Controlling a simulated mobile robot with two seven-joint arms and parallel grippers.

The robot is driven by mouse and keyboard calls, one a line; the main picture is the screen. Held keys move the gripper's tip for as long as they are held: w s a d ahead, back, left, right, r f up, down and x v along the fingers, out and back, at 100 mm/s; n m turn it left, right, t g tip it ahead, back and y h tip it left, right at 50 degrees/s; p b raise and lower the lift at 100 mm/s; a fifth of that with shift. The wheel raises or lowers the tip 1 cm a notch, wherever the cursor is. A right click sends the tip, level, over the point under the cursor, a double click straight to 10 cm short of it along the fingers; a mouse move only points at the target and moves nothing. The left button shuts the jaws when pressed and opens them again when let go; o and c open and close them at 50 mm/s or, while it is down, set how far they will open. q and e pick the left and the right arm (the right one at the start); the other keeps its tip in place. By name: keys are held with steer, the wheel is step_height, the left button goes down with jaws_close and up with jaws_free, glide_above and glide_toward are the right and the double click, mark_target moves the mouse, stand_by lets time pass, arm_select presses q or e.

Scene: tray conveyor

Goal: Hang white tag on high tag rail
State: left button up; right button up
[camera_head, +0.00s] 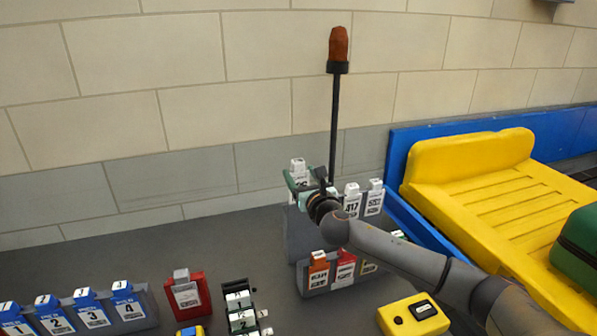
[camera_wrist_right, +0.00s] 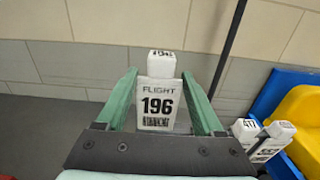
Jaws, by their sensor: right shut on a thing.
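My right gripper (camera_head: 299,181) is shut on the white tag (camera_head: 298,166), with its green fingers on either side. The right wrist view shows the same tag (camera_wrist_right: 157,105) upright between the fingers (camera_wrist_right: 160,80), reading FLIGHT 196. The high tag rail (camera_head: 301,236) is the taller grey stand at the centre. Two other white tags, 417 (camera_head: 352,201) and one beside it (camera_head: 375,197), hang on its right part. The held tag is at the rail's left end; my gripper and arm hide whether it touches the rail. My left gripper is not in view.
A lower front rail holds orange (camera_head: 318,271) and red (camera_head: 345,270) tags. Blue numbered tags (camera_head: 88,310), a red holder (camera_head: 186,296) and a yellow box (camera_head: 413,316) are on the grey table. A dark pole (camera_head: 334,120) rises behind the rail. A yellow tray (camera_head: 490,200) is right.

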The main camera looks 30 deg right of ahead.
steer(key=shift+s+f, duration=0.1)
steer(key=shift+s, duration=0.15)
steer(key=shift+f, duration=0.95)
step_height(320, 180, down, 7)
steer(key=b, duration=0.6)
steer(key=shift+f+b, duration=0.15)
steer(key=shift+b, duration=0.2)
steer(key=shift+a, duration=0.1)
steer(key=o, duration=1.4)
steer(key=shift+f, duration=0.1)
steer(key=v, duration=1.2)
steer(key=shift+s+b, duration=0.25)
steer(key=shift+b, duration=0.05)
